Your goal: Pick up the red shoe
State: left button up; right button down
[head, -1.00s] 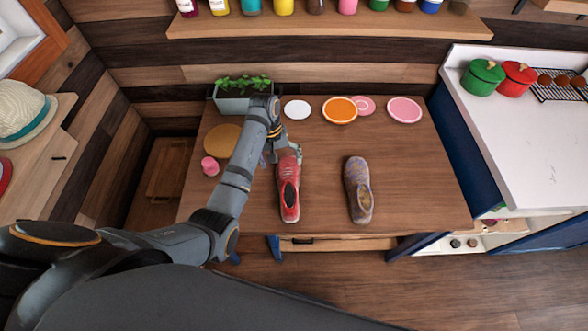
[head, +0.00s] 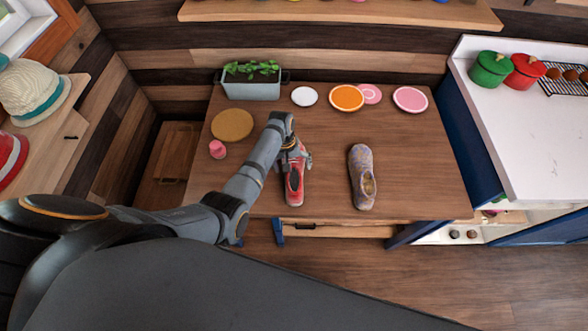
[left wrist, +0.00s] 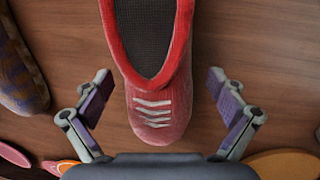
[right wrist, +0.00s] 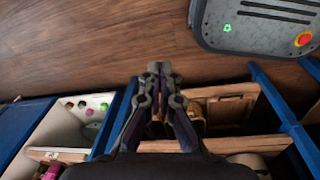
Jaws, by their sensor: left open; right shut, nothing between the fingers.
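The red shoe (head: 294,190) lies on the wooden table, its toe end under my left gripper (head: 295,160) in the head view. In the left wrist view the red shoe (left wrist: 152,107) has white laces and a dark opening. My left gripper (left wrist: 160,98) is open there, with one finger on each side of the shoe's toe part and gaps on both sides. My right gripper (right wrist: 158,75) is shut and empty, over the floor by the table's front in the right wrist view; it is not in the head view.
A grey-purple patterned shoe (head: 362,178) lies to the right on the table (head: 420,170). The table between the shoes is clear.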

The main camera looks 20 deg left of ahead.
aim_at(293, 162)
pick_arm(q)
jog(key=shift+w+f, duration=0.1)
jog(key=shift+c, duration=0.9)
jog(key=c, duration=1.3)
notch_tip(293, 162, up, 10)
jog(key=shift+r, duration=0.1)
jog(key=s+a+f+m, duration=0.1)
jog(key=s, duration=0.1)
jog(key=s+a+f+m+b, duration=0.1)
jog(key=s+f, duration=0.1)
jog(key=s+a+f+m, duration=0.1)
jog(key=s+f+m, duration=0.1)
jog(key=shift+s+a+f+g, duration=0.1)
jog(key=shift+s+a+g, duration=0.05)
jog(key=shift+s+g, duration=0.2)
jog(key=shift+a, duration=0.1)
pick_arm(e)
jog(key=shift+s+f, duration=0.55)
jog(key=shift+f, duration=0.15)
